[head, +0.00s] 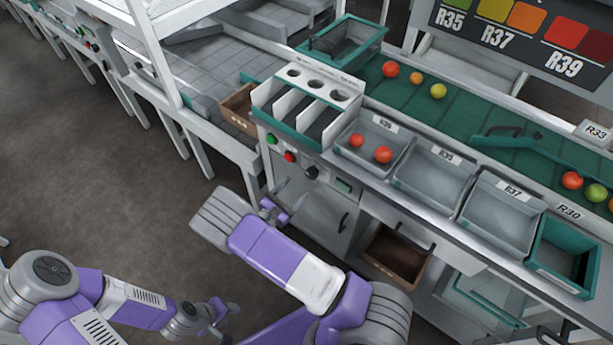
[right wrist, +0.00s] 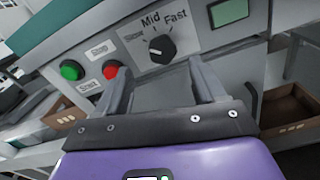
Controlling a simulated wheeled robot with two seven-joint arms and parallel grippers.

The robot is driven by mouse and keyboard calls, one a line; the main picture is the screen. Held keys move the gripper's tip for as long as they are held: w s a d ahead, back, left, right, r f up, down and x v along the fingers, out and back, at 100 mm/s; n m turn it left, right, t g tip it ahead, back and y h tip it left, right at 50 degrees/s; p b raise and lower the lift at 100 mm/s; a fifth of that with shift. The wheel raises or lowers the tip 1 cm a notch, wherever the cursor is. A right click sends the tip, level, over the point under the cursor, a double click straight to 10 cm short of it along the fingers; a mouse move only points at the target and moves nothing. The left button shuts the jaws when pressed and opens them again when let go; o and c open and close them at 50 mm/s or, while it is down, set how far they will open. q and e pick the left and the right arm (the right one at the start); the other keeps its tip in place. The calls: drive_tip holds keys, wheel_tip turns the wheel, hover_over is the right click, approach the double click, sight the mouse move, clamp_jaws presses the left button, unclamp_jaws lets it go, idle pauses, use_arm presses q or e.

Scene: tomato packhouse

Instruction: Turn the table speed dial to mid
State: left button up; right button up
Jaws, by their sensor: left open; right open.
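The speed dial (right wrist: 162,48) is a round black knob on a pale plate. Mid and Fast are readable above it; a fainter label sits at its left. I cannot clearly tell which mark its pointer faces. In the head view the dial (head: 311,172) is on the front panel of the grading table. My right gripper (right wrist: 160,72) is open and empty, facing the panel, with the dial ahead between its finger lines; no contact is visible. In the head view it (head: 280,207) is just below and left of the dial. My left gripper (head: 222,312) is open, low, away from the table.
A green button (right wrist: 72,70) and a red button (right wrist: 111,69) sit left of the dial. A small green display (right wrist: 229,12) is at its right. Grey trays (head: 437,176), one holding tomatoes, line the table top. An open brown crate (head: 395,258) stands below.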

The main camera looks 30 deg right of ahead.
sight(310, 175)
drive_tip(key=x, duration=0.6)
drive_tip(key=shift+d+f+b, duration=0.1)
drive_tip(key=shift+d+b, duration=0.15)
drive_tip(key=shift+b, duration=0.15)
drive_tip(key=c, duration=1.1)
drive_tip(key=shift+o, duration=0.2)
